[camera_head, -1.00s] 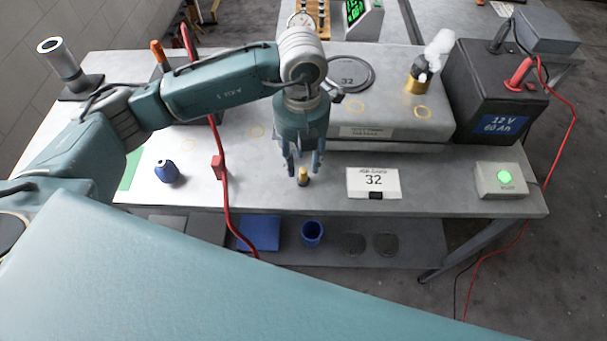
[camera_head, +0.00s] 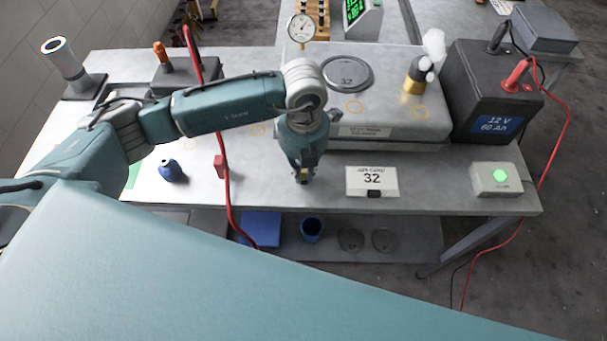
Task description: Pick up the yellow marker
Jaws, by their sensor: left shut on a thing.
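The yellow marker (camera_head: 304,176) is a small yellow piece at the front part of the grey bench (camera_head: 440,200). My left gripper (camera_head: 303,179) points down from above and is shut on it. The fingers cover most of the marker, and only a little yellow shows between them. I cannot tell whether the marker still touches the bench top. My right gripper is not in view.
A red cable (camera_head: 228,200) and a blue bottle (camera_head: 171,170) are to the left. A raised grey block (camera_head: 400,120) lies behind. A green-lit box (camera_head: 497,178) sits at right.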

